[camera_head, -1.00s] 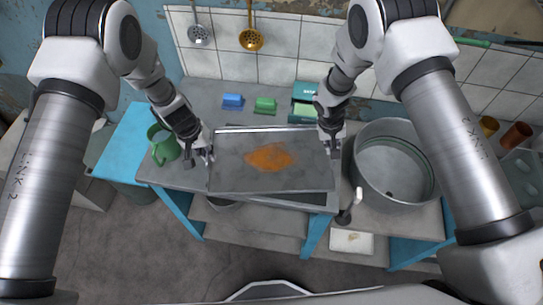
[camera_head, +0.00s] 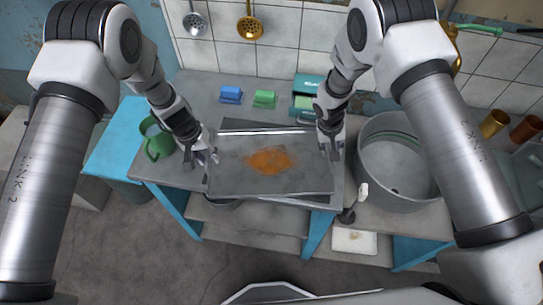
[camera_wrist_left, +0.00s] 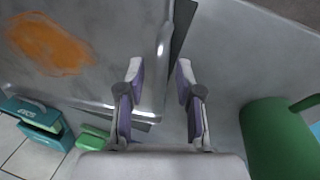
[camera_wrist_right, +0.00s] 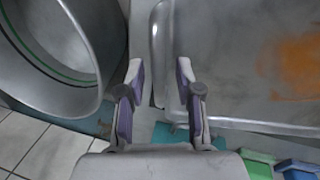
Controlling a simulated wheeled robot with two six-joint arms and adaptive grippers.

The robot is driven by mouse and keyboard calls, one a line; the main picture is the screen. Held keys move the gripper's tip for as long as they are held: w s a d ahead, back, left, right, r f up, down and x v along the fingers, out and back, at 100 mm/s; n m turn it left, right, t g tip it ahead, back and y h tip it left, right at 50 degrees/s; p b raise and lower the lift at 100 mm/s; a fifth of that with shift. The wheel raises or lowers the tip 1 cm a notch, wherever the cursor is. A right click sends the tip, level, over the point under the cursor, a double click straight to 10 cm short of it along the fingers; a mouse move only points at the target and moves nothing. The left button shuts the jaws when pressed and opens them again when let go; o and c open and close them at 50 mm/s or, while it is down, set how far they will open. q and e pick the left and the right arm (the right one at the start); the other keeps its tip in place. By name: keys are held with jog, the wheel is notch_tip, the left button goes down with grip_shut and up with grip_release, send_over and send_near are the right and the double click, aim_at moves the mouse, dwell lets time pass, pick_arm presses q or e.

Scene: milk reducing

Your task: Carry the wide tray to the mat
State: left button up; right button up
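The wide tray (camera_head: 235,180) is a shallow grey metal tray with an orange-brown stain in its middle. It lies level over the counter, above a dark flat piece (camera_head: 262,125), possibly the mat, which shows as thin strips behind and in front of it. My left gripper (camera_head: 212,157) is at the tray's left end; in the left wrist view the tray's rim (camera_wrist_left: 164,60) passes between its parted fingers. My right gripper (camera_head: 335,148) is at the right end, its fingers parted around the rim (camera_wrist_right: 156,50). Whether the tray touches the dark piece is hidden.
A green mug (camera_head: 158,148) stands left of the tray. A large metal pot (camera_head: 398,185) stands close on the right. Blue (camera_head: 230,95) and green (camera_head: 265,99) sponges and a teal box (camera_head: 308,86) are behind. Ladles (camera_head: 250,28) hang on the tiled wall.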

pick_arm(q)
jog(key=shift+s+r, duration=0.1)
pick_arm(e)
jog(key=shift+s, duration=0.1)
pick_arm(q)
jog(key=shift+r, duration=0.15)
pick_arm(e)
jog(key=shift+r, duration=0.1)
jog(key=shift+s, duration=0.1)
jog(key=shift+r, duration=0.15)
pick_arm(q)
notch_tip(320, 180, up, 11)
jog(key=a, duration=0.2)
jog(key=shift+a+r, duration=0.15)
pick_arm(e)
notch_tip(320, 180, up, 12)
jog(key=a, duration=0.2)
jog(key=shift+a+f, duration=0.15)
jog(key=shift+f, duration=0.1)
